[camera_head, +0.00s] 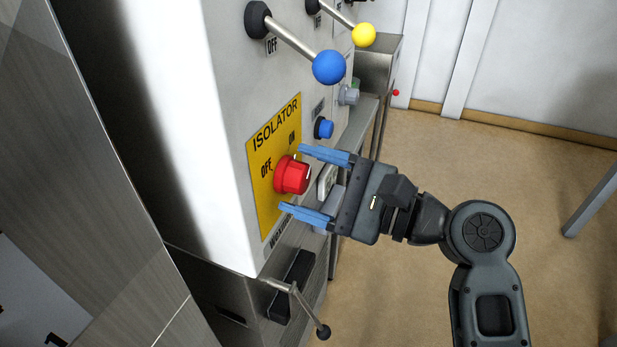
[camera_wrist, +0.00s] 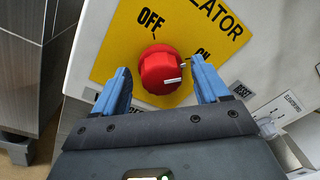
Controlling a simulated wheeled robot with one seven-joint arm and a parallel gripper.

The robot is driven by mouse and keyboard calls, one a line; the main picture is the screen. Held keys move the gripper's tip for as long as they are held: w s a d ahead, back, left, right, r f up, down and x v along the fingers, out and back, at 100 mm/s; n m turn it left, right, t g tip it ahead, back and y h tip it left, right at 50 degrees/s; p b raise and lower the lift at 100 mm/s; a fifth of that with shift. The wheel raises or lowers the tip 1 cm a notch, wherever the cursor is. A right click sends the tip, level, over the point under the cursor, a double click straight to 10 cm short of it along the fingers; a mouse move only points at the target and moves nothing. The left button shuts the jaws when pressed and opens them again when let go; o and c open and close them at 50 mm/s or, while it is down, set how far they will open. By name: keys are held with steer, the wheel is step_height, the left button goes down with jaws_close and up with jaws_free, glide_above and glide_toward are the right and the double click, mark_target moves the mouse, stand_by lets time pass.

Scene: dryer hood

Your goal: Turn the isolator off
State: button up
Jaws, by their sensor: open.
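The isolator is a red rotary knob (camera_head: 292,175) on a yellow plate (camera_head: 262,200) marked ISOLATOR, with OFF and ON labels. In the wrist view the red knob (camera_wrist: 160,70) shows a white pointer line that points towards the ON side. My gripper (camera_head: 294,180) has blue fingers, open, one above and one below the knob in the head view. In the wrist view my gripper (camera_wrist: 163,85) has one finger on each side of the knob, with gaps between fingers and knob. I cannot tell how deep the fingertips reach.
A blue-ball lever (camera_head: 329,67) and a yellow-ball lever (camera_head: 363,35) stick out above the knob. A blue push button (camera_head: 324,128) sits beside the yellow plate. A metal handle (camera_head: 305,305) stands out below. The floor to the right is open.

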steer(key=shift+a, duration=0.1)
steer(key=c, duration=1.1)
steer(key=shift+o, duration=0.2)
steer(key=shift+f, duration=0.1)
steer(key=n+b, duration=0.1)
steer(key=n, duration=0.1)
steer(key=n+b, duration=0.2)
steer(key=shift+f+n, duration=0.2)
steer(key=shift+n, duration=0.2)
steer(key=n+b, duration=0.3)
steer(key=n, duration=0.1)
steer(key=shift+f+n+y+b, duration=0.15)
steer(key=shift+n+y+b, duration=0.15)
steer(key=shift+n+y, duration=0.1)
steer(key=n+b, duration=0.5)
steer(key=shift+f+n+g, duration=0.1)
steer(key=shift+n+g, duration=0.2)
steer(key=shift+w+n+b, duration=0.1)
steer(key=shift+n+b, duration=1.3)
steer(key=shift+n, duration=0.4)
